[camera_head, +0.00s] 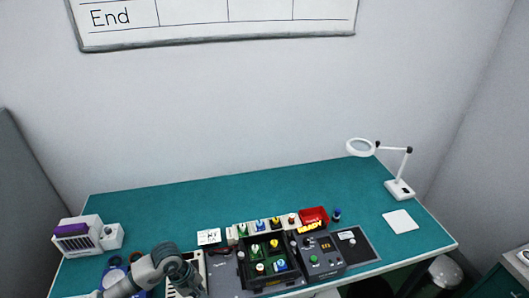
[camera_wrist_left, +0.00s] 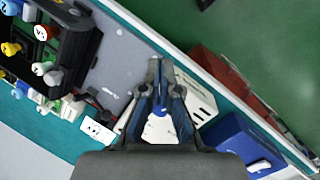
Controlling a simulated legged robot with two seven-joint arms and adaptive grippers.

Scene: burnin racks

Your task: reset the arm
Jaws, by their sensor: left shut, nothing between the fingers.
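My left arm comes in at the bottom left of the head view, over the front left part of the teal table (camera_head: 160,205). Its gripper (camera_wrist_left: 157,68) shows in the left wrist view with its two fingers together at the tips. It is shut and empty, above a white slotted holder (camera_wrist_left: 196,98) and a grey mat (camera_wrist_left: 125,68). In the head view the fingertips are hard to make out. My right gripper is in neither view.
A black rack (camera_head: 242,270) with coloured knobs stands front centre, beside a dark control box (camera_head: 318,262). A red bin (camera_head: 314,215) lies behind. A magnifier lamp (camera_head: 400,189) and white pad (camera_head: 400,221) are right; a white device (camera_head: 77,240) is left. The back is clear.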

